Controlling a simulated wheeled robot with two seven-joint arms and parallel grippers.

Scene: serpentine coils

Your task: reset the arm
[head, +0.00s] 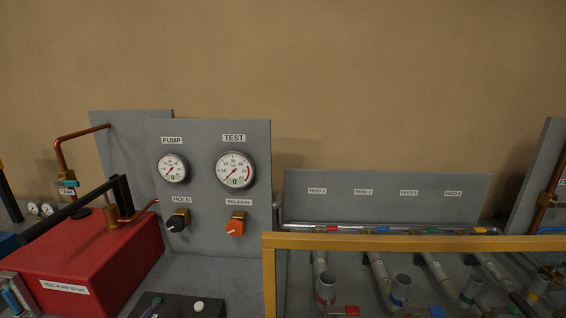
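Neither of my grippers shows in the head view, and I cannot make out either arm with certainty. The view takes in a test bench. A grey panel (206,257) carries a PUMP gauge (173,168) and a larger TEST gauge (235,171). Below them are a black HOLD knob (178,221) and an orange RELEASE knob (236,226). A red test pump box (85,262) with a black lever handle (75,208) stands at the left.
A yellow frame bar (400,243) crosses the right front, with several grey pipes (380,275) with coloured bands behind it. A low grey panel (400,207) has FEED labels. A black box (180,305) sits at the bottom. The wall above is bare.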

